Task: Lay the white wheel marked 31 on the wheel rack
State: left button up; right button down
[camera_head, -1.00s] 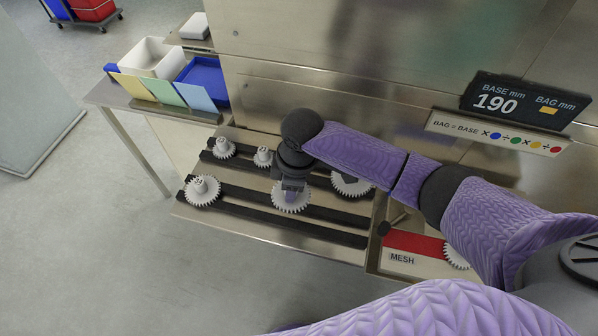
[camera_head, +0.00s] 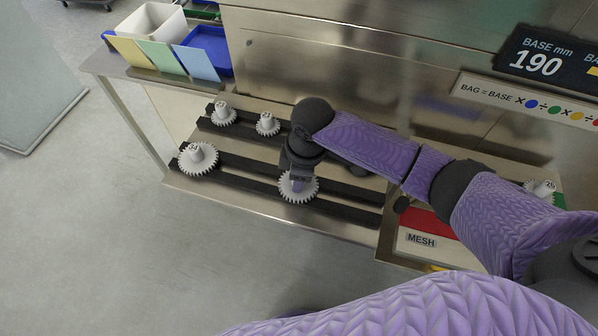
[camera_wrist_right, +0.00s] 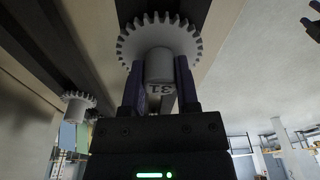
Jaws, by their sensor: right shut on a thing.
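The white wheel marked 31 (camera_head: 299,187) is a toothed gear with a hub. It is at the front dark rail of the wheel rack (camera_head: 240,187), right of the middle. In the right wrist view the number 31 shows on the hub of this wheel (camera_wrist_right: 160,48). My right gripper (camera_head: 298,180) is shut on the hub; its two fingers (camera_wrist_right: 160,85) lie on either side of it. The wheel looks to be on or very close to the rail; I cannot tell whether it touches.
Other white wheels stand on the rack: one at the front left (camera_head: 198,158), two on the back rail (camera_head: 223,113) and (camera_head: 268,124). Coloured cards (camera_head: 157,56) and a blue tray (camera_head: 207,50) are at the upper left. A MESH panel (camera_head: 421,240) is right of the rack.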

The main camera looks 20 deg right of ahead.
pick_arm(q)
jog(key=shift+w+d, duration=0.15)
jog(key=shift+d, duration=0.35)
pick_arm(e)
jog(key=shift+f, duration=0.1)
jog(key=shift+f, duration=0.1)
pick_arm(q)
jog(key=shift+a, duration=0.15)
jog(key=shift+a+r, duration=0.15)
jog(key=shift+a, duration=0.15)
jog(key=shift+d+r, duration=0.1)
jog(key=shift+d, duration=0.35)
pick_arm(e)
jog(key=shift+s+f, duration=0.1)
jog(key=shift+f, duration=0.05)
